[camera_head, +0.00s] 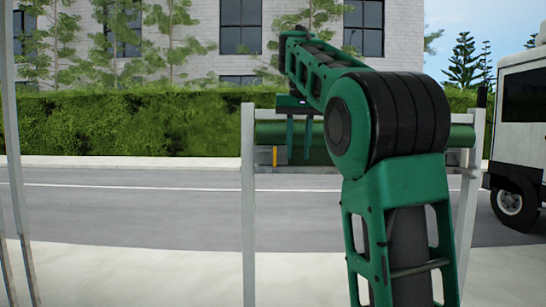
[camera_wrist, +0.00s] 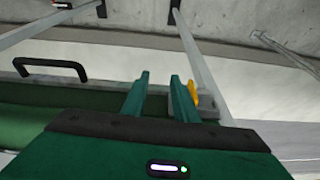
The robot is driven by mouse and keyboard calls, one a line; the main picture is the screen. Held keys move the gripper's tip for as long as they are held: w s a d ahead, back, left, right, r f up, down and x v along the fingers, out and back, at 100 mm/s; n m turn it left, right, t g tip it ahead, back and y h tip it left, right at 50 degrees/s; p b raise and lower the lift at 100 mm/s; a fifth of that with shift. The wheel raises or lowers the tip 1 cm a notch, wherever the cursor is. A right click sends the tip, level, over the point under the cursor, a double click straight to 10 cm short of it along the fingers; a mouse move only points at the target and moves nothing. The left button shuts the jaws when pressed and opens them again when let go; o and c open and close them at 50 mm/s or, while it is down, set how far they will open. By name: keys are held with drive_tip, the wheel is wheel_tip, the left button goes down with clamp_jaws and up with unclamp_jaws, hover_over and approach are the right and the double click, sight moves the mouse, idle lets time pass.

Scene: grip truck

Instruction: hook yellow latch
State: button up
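The small yellow latch (camera_head: 275,156) hangs upright near the left post of a grey frame, under a green horizontal cylinder (camera_head: 463,135). It also shows in the wrist view (camera_wrist: 193,92), beside a grey block and just right of my right finger. My gripper (camera_head: 298,152) points down with its two green fingers apart and nothing between them. In the head view it is just right of the latch. In the wrist view my gripper (camera_wrist: 160,76) shows the same gap. The latch is outside the fingers; whether it touches one I cannot tell.
A black handle (camera_wrist: 50,67) stands on the grey panel left of my fingers in the wrist view. The frame's white left post (camera_head: 248,205) is close to the latch. A white truck (camera_head: 519,115) stands at far right. The road (camera_head: 130,205) behind is clear.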

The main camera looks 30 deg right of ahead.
sight(275, 153)
drive_tip(key=w+a+r, duration=0.3)
drive_tip(key=a+r, duration=0.2)
drive_tip(key=r, duration=0.3)
drive_tip(key=shift+t+h, duration=0.4)
drive_tip(key=x, duration=1)
drive_tip(key=shift+w+f, duration=0.3)
drive_tip(key=shift+w, duration=0.05)
clamp_jaws()
drive_tip(key=shift+d, duration=0.2)
drive_tip(key=shift+a, duration=0.15)
